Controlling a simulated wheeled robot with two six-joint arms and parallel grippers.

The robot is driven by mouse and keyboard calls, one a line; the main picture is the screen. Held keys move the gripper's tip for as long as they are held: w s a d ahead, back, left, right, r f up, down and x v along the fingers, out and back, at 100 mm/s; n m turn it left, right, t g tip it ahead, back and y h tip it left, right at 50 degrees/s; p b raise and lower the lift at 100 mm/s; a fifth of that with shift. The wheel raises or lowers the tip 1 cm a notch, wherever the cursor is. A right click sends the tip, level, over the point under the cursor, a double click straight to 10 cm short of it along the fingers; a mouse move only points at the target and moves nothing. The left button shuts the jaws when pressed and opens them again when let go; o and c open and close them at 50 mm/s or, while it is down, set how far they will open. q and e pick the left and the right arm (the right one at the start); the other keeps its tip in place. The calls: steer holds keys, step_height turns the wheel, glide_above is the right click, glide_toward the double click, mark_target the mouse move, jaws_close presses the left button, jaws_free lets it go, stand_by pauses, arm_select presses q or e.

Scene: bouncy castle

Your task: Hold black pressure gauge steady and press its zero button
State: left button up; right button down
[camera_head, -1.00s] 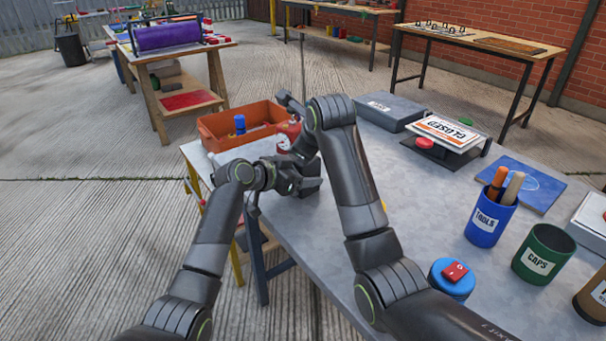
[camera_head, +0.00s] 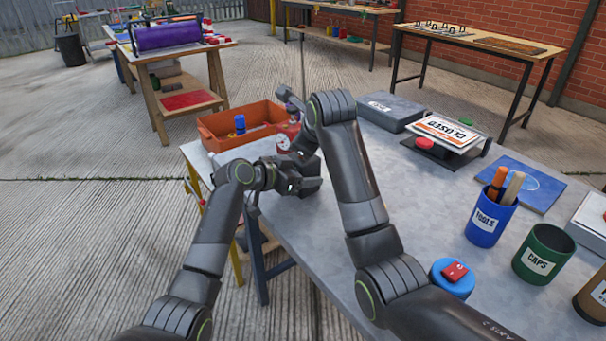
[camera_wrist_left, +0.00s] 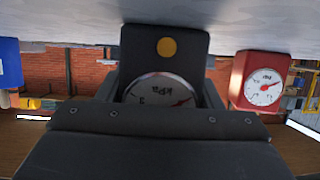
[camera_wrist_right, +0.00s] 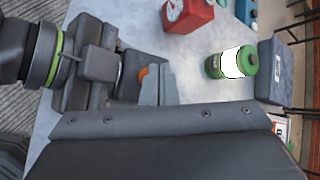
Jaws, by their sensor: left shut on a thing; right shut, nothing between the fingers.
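The black pressure gauge (camera_wrist_left: 138,55) is between the fingers of my left gripper (camera_wrist_left: 160,95), which is shut on it. In the left wrist view it appears upside down, with its white kPa dial (camera_wrist_left: 163,88) partly hidden and its round yellow button (camera_wrist_left: 167,47) clear. In the head view my left gripper (camera_head: 288,179) holds it at the table's left edge. My right gripper (camera_wrist_right: 158,86) is shut and empty in the right wrist view. Its tips are beside the orange-looking button (camera_wrist_right: 143,74), which they partly cover; contact cannot be told.
A red gauge (camera_wrist_left: 262,82) stands near the black one and also shows in the right wrist view (camera_wrist_right: 188,14). A green canister (camera_wrist_right: 232,63) and a grey box (camera_wrist_right: 277,70) are farther along the table. An orange crate (camera_head: 222,137) is beyond the left gripper.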

step_height(320, 180, up, 6)
stand_by(0.7)
stand_by(0.5)
arm_select(q)
steer(key=o, duration=1.3)
